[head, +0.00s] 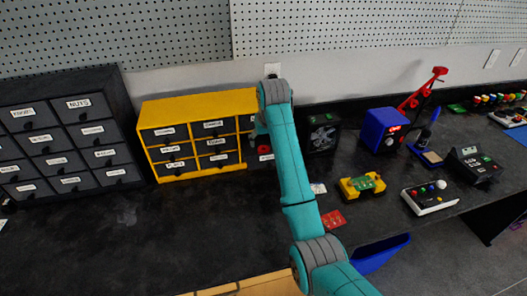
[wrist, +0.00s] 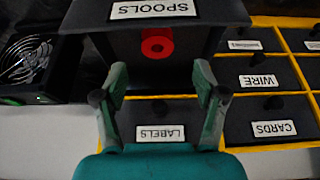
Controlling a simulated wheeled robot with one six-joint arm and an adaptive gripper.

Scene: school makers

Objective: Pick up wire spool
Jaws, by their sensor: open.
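The wire spool is a red ring with a dark centre (wrist: 158,43). It sits in a pulled-out dark drawer labelled SPOOLS (wrist: 98,12) of a yellow drawer cabinet (head: 155,108). In the head view the red spool (head: 263,150) shows at the cabinet's right end, just left of my teal arm. My gripper (wrist: 160,82) is open and empty in the wrist view, which looks upside down. Its two fingers stand apart, one to each side of the spool's line, with the spool beyond their tips. In the head view my arm hides most of the gripper.
A black drawer cabinet (head: 62,135) stands at the left. The dark bench (head: 150,225) is clear before the yellow cabinet.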

